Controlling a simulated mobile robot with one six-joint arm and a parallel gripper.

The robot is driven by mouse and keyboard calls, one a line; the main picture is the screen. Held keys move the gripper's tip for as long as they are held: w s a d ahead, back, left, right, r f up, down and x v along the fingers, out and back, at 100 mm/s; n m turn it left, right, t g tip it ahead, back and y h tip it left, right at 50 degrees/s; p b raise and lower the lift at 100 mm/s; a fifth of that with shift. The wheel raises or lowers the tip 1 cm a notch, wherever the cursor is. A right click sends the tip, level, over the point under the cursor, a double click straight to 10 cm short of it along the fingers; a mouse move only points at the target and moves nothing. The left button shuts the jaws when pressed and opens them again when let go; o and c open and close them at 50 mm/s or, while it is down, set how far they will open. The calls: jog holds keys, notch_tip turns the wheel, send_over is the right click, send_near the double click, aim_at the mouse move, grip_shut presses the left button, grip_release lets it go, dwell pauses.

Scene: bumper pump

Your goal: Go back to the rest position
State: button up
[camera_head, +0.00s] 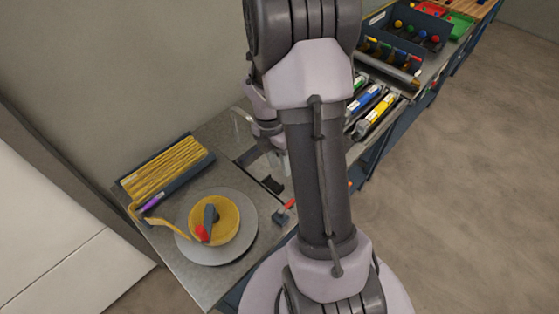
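My arm stands large in the middle of the head view and hides much of the bench behind it. Its wrist shows partly behind the upper link. What seems to be my gripper (258,154) is a dark grey part just below the wrist, over the bench. Its fingers are small and partly hidden, so I cannot tell if they are open or shut. I see nothing clearly held.
A red-ended tool (284,211) lies near my arm. Bins (408,38) stand at upper right. Floor (470,190) at right is clear.

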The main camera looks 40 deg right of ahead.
dwell(0.3)
jog(key=a+r+m+t+b, duration=0.4)
jog(key=a+m+b, duration=0.7)
jog(key=a+b, duration=0.15)
jog(key=s+a+m+t+y+b, duration=0.2)
jog(key=s+a+m+t+b, duration=0.2)
jog(key=s+a+m+b, duration=0.3)
jog(key=s+a+m, duration=0.2)
jog(key=a+m, duration=0.2)
jog(key=m, duration=0.1)
jog(key=shift+s+a+f, duration=0.2)
